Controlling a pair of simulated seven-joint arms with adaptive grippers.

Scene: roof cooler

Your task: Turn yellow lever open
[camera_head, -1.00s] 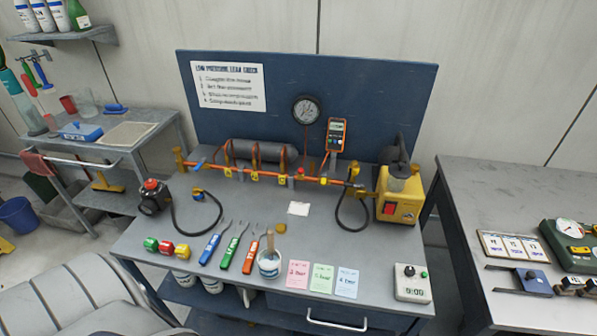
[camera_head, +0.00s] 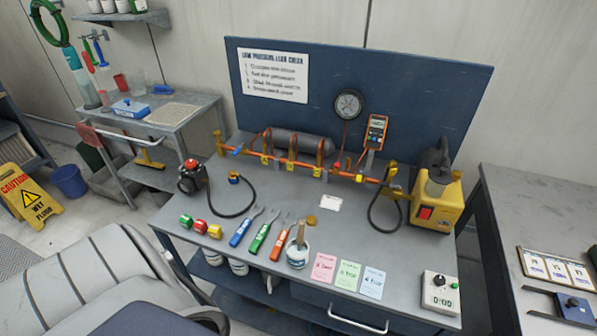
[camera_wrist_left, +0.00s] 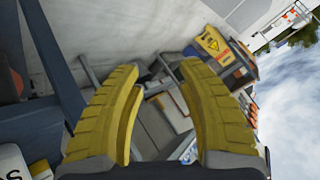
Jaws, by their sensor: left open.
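The orange pipe manifold (camera_head: 340,173) runs along the back of the workbench, in front of a blue back panel. Several small yellow parts sit on it, among them one near the middle (camera_head: 289,165) and one toward the right (camera_head: 358,177). They are too small to tell which is the yellow lever or how it is turned. A blue handle (camera_head: 237,150) sits near the pipe's left end. My left gripper (camera_wrist_left: 160,68) shows in the left wrist view with its yellow fingers spread and nothing between them. Neither gripper shows in the head view.
The workbench holds a red-topped device (camera_head: 192,176), a black hose, three tools, a brush pot (camera_head: 298,254), coloured cards, a timer box (camera_head: 440,292) and a yellow pump (camera_head: 433,203). A grey chair (camera_head: 110,270) stands at front left, a caution sign (camera_head: 30,195) farther left.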

